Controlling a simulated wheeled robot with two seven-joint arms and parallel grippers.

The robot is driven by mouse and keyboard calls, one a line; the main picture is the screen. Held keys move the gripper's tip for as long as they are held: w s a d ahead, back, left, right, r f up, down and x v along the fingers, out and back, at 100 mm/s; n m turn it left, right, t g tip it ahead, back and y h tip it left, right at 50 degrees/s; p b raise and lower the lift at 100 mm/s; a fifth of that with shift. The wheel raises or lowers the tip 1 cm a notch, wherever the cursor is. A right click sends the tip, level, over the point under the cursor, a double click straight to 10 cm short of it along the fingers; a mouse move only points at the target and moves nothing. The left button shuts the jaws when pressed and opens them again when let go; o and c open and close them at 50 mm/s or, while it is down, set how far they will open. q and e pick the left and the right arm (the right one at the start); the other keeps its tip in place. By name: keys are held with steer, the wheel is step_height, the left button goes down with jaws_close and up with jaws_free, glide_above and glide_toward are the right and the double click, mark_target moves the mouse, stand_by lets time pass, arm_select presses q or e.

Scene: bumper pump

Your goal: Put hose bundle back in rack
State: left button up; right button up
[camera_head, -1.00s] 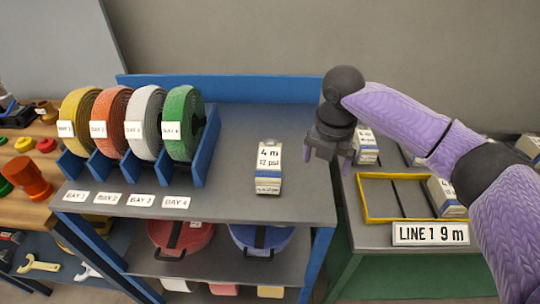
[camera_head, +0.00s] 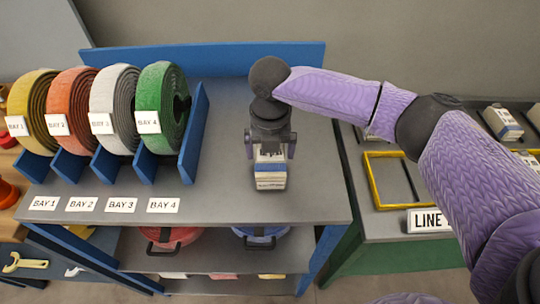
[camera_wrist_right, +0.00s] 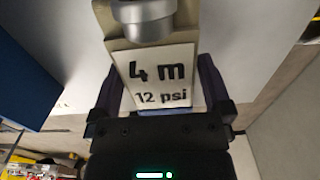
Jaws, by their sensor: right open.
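The blue rack (camera_head: 195,135) to the left holds yellow, orange, white and green hose coils, with tags BAY 1 to BAY 4. My left gripper is not in view.
A yellow-framed tray (camera_head: 372,180) sits on the right table beside a LINE sign (camera_head: 430,220). Red (camera_head: 170,240) and blue (camera_head: 262,238) reels are on the lower shelf. The shelf top is clear between rack and bundle.

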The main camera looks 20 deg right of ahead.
jaws_close()
stand_by(0.4)
